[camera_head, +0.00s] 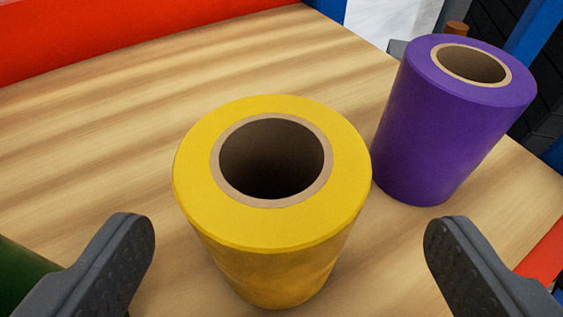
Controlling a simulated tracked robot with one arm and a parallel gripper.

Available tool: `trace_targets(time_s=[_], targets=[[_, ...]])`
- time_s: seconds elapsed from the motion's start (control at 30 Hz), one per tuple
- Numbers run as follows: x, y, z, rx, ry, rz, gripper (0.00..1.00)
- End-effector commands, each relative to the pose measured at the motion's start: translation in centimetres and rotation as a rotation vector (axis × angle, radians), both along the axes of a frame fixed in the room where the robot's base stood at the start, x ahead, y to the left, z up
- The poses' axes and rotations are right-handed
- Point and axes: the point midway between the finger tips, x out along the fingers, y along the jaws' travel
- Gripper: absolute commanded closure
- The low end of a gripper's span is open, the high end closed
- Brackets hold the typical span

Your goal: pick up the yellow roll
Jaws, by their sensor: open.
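The yellow roll (270,265) stands upright on the wooden table, with its hollow brown core facing up toward the camera. My gripper (290,240) is open, with one dark finger at the lower left and one at the lower right. The yellow roll appears between the two fingers in the picture, with a visible gap on each side. Nothing is held. I cannot tell from this view how far the fingertips are from the roll in depth.
A purple roll (440,135) stands upright close behind and to the right of the yellow one. A dark green object (22,280) shows at the lower left edge, partly hidden by my left finger. The wooden table (110,150) is clear at left, with a red edge (130,35) behind.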

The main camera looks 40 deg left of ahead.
Motion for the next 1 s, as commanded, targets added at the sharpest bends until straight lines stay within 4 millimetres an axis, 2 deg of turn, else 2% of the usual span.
trace_targets(time_s=[0.17, 0.47, 0.73, 0.9, 0.93, 1.0], targets=[[0.7, 0.8, -0.3, 0.000, 0.000, 0.001, 0.14], [3.5, 3.3, -1.7, -0.002, 0.003, 0.001, 0.14], [3.7, 3.5, -1.8, 0.000, 0.000, 0.001, 0.14], [3.7, 3.5, -1.9, 0.000, 0.000, 0.001, 0.61], [3.7, 3.5, -1.9, 0.000, 0.000, 0.001, 0.66], [3.7, 3.5, -1.8, 0.000, 0.000, 0.001, 0.66]])
